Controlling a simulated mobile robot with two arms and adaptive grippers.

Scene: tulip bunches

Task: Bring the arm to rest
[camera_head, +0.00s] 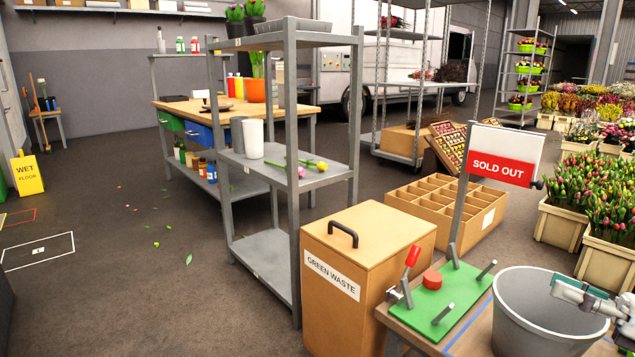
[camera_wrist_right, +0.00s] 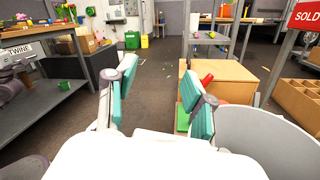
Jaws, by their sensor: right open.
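My right gripper (camera_head: 588,296) is at the right edge of the head view, above the rim of a grey bucket (camera_head: 540,338). In the right wrist view its teal-padded fingers (camera_wrist_right: 157,82) stand wide apart with nothing between them. The bucket also shows at the right of the wrist view (camera_wrist_right: 270,135), beside the right finger. The far side of my right arm is cut off by the frame in the head view. My left gripper does not show in the head view.
A green board with a red-handled clamp (camera_head: 440,297) lies left of the bucket. A lidded green waste box (camera_head: 365,245) stands beyond it. A grey shelf (camera_head: 270,165) holds loose tulips (camera_head: 300,167). A sold out sign (camera_head: 503,168) rises behind. Open floor (camera_head: 130,270) lies left.

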